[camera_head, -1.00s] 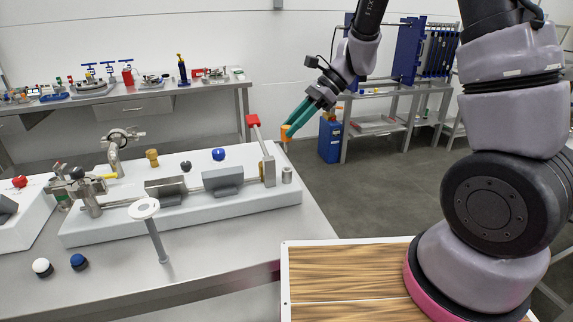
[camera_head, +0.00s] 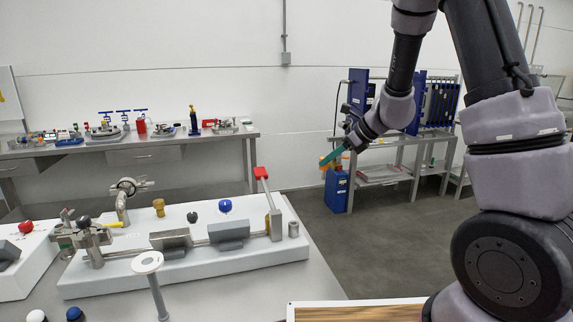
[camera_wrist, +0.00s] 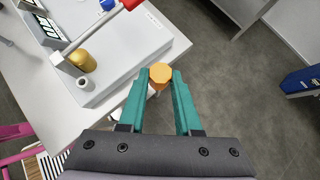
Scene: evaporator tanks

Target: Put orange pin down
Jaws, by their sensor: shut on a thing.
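My gripper (camera_head: 329,161) has teal fingers and is shut on the orange pin (camera_wrist: 160,74). In the wrist view, the pin's flat, many-sided orange top shows between the two fingertips (camera_wrist: 158,80); most of its shaft is hidden below. In the head view the pin (camera_head: 325,162) is a small orange spot at the fingertips. The gripper is in the air, to the right of the white block's right end and in front of the blue container in the picture. The pin appears held over the grey floor, just past the workbench edge.
The workbench carries a white block (camera_head: 90,288) with metal fittings, a red-handled lever (camera_head: 262,175), a blue knob (camera_head: 225,206) and a brass fitting (camera_head: 158,207). A blue container (camera_head: 336,190) stands by a rack at the back. A second bench (camera_head: 130,152) lines the wall.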

